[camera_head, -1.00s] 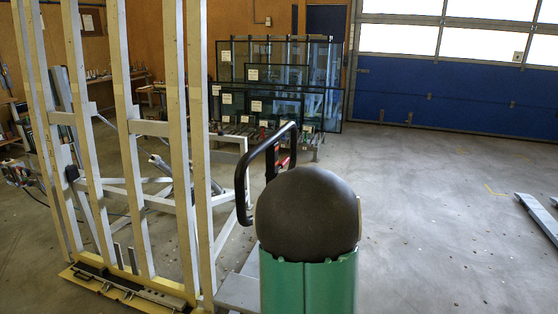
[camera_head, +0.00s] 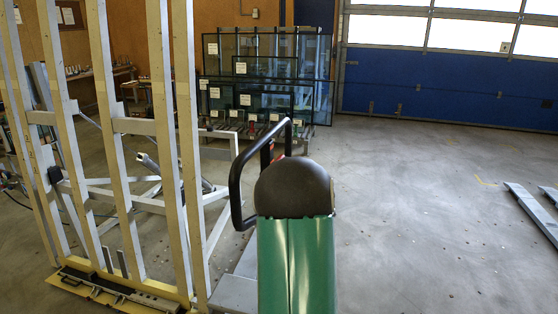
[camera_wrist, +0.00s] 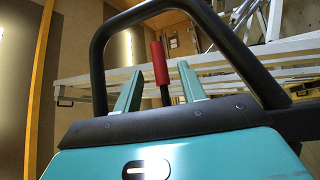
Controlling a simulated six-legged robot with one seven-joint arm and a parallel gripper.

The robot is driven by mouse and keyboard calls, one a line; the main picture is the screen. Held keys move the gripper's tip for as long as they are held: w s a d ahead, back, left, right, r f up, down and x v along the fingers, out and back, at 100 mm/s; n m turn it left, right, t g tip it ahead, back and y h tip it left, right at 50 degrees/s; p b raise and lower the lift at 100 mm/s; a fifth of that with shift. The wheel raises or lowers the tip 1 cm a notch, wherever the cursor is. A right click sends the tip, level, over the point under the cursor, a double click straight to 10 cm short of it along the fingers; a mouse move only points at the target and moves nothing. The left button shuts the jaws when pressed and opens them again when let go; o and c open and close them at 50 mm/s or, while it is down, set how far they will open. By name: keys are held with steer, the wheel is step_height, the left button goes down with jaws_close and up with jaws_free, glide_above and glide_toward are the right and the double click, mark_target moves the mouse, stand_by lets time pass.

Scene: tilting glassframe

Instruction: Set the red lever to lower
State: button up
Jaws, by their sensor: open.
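The red lever (camera_wrist: 159,62) shows in the wrist view as an upright red grip on a dark shaft. My gripper (camera_wrist: 160,74) is open, with one teal finger on each side of the lever in the picture. Gaps show between the lever and both fingers; I cannot tell whether the lever is between them in depth. In the head view my green and black arm hides the gripper. The pale tilting frame (camera_head: 178,150) stands at the left, with tall upright bars. I cannot clearly make out the lever in the head view.
A black tubular loop (camera_head: 235,180) arches beside my arm and spans the wrist view (camera_wrist: 98,65). A rack of glass panes (camera_head: 265,85) stands behind. Metal rails (camera_head: 532,212) lie on the floor at far right. The floor at centre right is clear.

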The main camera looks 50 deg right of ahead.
steer(key=x, duration=0.6)
steer(key=shift+w+d, duration=0.2)
steer(key=shift+d, duration=0.05)
jaws_close()
